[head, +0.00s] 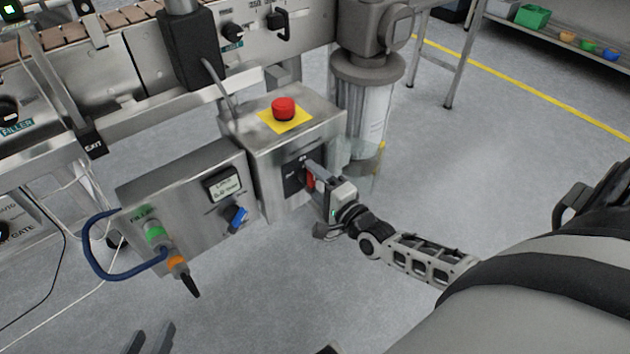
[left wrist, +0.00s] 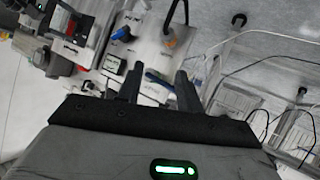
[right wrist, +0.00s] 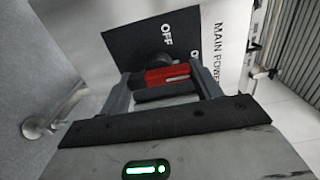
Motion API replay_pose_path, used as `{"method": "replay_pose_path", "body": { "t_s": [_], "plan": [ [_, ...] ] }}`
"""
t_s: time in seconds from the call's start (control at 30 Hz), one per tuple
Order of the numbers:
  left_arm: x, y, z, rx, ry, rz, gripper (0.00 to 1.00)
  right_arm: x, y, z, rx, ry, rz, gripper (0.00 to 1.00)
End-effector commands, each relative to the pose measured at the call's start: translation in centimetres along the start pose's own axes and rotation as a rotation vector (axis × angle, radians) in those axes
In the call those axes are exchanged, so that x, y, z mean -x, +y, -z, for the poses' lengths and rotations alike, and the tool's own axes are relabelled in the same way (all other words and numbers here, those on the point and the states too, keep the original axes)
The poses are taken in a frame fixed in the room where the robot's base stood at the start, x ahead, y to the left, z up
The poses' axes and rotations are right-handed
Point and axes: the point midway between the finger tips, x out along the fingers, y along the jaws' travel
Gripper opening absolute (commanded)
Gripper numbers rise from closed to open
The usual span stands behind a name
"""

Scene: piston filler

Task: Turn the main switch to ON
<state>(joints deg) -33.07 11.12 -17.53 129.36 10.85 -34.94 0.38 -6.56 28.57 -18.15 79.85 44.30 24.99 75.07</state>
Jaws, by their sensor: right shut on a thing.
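The main switch is a red handle (right wrist: 168,76) with a white line, on a black plate (right wrist: 128,45) marked OFF. A second label at the plate's right is partly hidden, and MAIN POWER is printed beside the plate. In the head view the switch (head: 310,181) sits on the front of a steel box (head: 262,152). My right gripper (right wrist: 167,88) is shut on the red handle, one finger at each end of it. It also shows in the head view (head: 313,177). My left gripper (head: 150,342) is open and empty at the bottom of the head view.
A red emergency button (head: 284,107) on a yellow plate tops the steel box. Left of it stands a control panel (head: 185,190) with a blue knob (head: 236,215) and a blue cable (head: 92,257). Open floor lies to the right.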

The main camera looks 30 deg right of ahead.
Motion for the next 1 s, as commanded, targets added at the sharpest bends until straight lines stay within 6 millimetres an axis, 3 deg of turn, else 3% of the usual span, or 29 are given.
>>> {"method": "replay_pose_path", "body": {
  "t_s": [0.07,0.1,0.17,0.2,0.57,0.77,1.0],
  "plan": [
    [0.0,0.0,0.0,0.001,0.0,0.0,0.36,0.1,0.1,0.0,-0.006,0.0,-0.003,0.41],
    [-0.1,0.0,0.0,0.001,-0.001,0.0,0.36,0.1,0.1,0.0,-0.006,0.001,-0.002,0.66],
    [-0.1,0.0,0.0,0.002,-0.001,0.001,0.36,0.1,0.1,0.0,-0.006,0.0,-0.002,0.83],
    [-0.1,0.0,-0.1,0.003,-0.001,0.001,0.36,0.1,0.1,0.0,-0.005,0.0,-0.002,0.85],
    [-0.1,0.0,0.0,0.004,-0.005,0.001,0.36,0.7,0.0,0.0,-0.002,0.0,-0.002,0.85],
    [0.0,-0.1,-0.4,0.006,-0.045,0.008,0.36,4.3,0.0,0.0,-0.002,-0.001,-0.007,0.85],
    [-0.1,-0.6,-1.0,0.017,-0.098,0.025,0.36,10.2,0.0,0.0,-0.003,0.0,-0.007,0.85]
  ]
}}
